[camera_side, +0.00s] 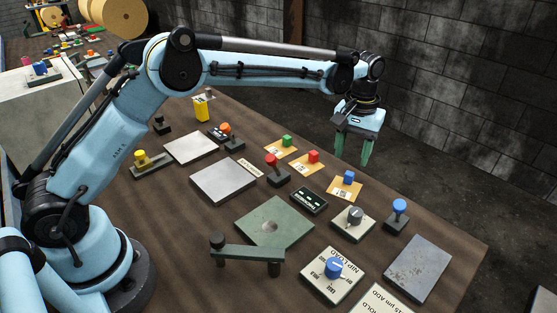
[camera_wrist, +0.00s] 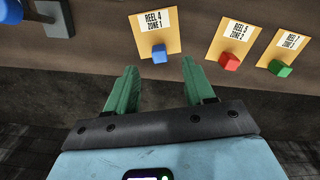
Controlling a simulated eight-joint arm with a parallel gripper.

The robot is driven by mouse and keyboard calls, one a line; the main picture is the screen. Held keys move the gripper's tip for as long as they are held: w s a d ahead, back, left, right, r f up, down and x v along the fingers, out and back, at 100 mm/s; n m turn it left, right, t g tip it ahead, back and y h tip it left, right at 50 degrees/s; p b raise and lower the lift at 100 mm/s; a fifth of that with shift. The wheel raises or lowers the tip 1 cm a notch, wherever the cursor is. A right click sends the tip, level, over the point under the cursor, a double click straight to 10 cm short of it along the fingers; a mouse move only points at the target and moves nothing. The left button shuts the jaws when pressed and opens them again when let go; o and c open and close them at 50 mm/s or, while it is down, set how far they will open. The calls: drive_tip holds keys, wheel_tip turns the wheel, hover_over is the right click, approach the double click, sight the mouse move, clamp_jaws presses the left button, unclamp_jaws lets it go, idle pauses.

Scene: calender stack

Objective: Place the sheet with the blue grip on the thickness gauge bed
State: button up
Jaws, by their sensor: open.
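The sheet with the blue grip (camera_side: 345,195) is a tan card with a white label and a blue block on top, lying on the table near its far edge. In the wrist view this sheet (camera_wrist: 148,24) reads "REEL 4 ZONE 1", with its blue block just beyond my fingertips. My gripper (camera_side: 352,156) is open and empty, above and behind the sheet; its green fingers (camera_wrist: 161,76) are apart, touching nothing. A green plate (camera_side: 290,222) with a round pale spot, beside a green bar on dark posts, looks like the thickness gauge bed. It lies nearer the camera and is bare.
Tan sheets with red (camera_side: 312,165) and green (camera_side: 280,150) grips lie left of the blue one. A dark display box (camera_side: 309,201), red-topped lever (camera_side: 278,173), grey knob panel (camera_side: 352,225) and blue-topped lever (camera_side: 398,210) stand nearby. The grey plate (camera_side: 222,180) is bare.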

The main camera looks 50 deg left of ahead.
sight(348, 175)
drive_tip(key=shift+d+f, duration=0.1)
drive_tip(key=shift+f, duration=2.9)
clamp_jaws()
